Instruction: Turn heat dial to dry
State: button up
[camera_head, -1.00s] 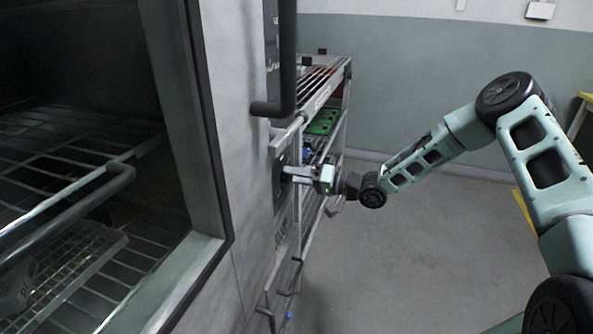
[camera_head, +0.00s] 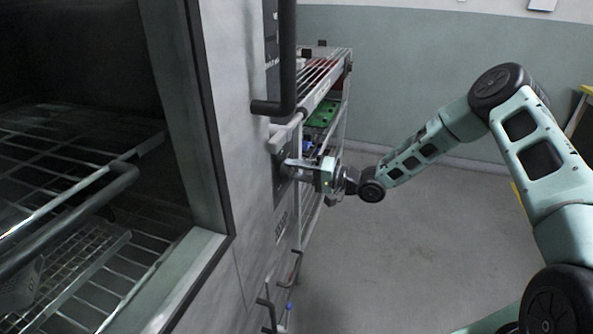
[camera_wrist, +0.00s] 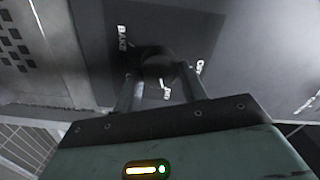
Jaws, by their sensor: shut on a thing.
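The heat dial (camera_wrist: 158,66) is a dark round knob on a dark panel (camera_wrist: 200,22) in the wrist view. One label beside it reads BAKE (camera_wrist: 123,38). Small white marks lie at its right and on its near side, too small to read surely. My gripper (camera_wrist: 159,82) has one finger on each side of the dial and is shut on it. In the head view my gripper (camera_head: 287,167) reaches the panel on the front of the grey oven (camera_head: 223,110) from the right. Its fingers hide most of the dial there.
A black bar handle (camera_head: 288,60) juts out just above my gripper. A wire rack cart (camera_head: 318,95) with a green item (camera_head: 322,114) stands close behind it. The oven interior with wire shelves is at left. Open floor (camera_head: 400,260) lies right.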

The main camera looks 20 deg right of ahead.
jog(key=o, duration=1)
jog(key=shift+c, duration=0.2)
jog(key=v, duration=1.7)
jog(key=shift+s+d, duration=0.15)
